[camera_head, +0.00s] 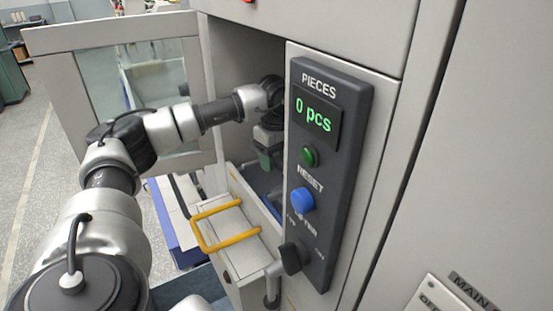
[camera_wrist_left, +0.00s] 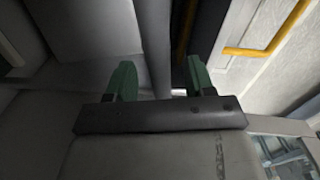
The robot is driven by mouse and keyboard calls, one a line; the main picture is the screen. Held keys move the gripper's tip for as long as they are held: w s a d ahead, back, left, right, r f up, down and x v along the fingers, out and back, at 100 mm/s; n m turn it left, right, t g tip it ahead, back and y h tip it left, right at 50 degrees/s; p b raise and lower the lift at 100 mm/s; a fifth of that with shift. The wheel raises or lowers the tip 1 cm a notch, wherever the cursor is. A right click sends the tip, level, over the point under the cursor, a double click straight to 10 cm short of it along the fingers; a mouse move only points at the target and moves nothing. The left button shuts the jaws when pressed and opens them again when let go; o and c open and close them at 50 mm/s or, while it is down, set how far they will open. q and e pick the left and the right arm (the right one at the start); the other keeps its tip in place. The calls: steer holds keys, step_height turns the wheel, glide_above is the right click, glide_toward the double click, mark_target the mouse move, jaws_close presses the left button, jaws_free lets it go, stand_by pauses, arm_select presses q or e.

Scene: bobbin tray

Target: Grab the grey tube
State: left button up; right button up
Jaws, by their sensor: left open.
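My left gripper (camera_head: 265,158) is inside the open compartment of the machine, at the end of the arm that comes in from the left. No grey tube can be made out for certain in the head view. My right gripper is not in view.
The control panel (camera_head: 325,180) reads 0 pcs and stands just right of the opening. A drawer with a yellow handle (camera_head: 232,240) sticks out below. The windowed door (camera_head: 130,75) is swung open to the left, behind my arm. Blue-grey surfaces lie low in the compartment.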

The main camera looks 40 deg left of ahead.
arm_select(q)
steer(key=shift+f, duration=0.15)
jaws_close()
stand_by(0.4)
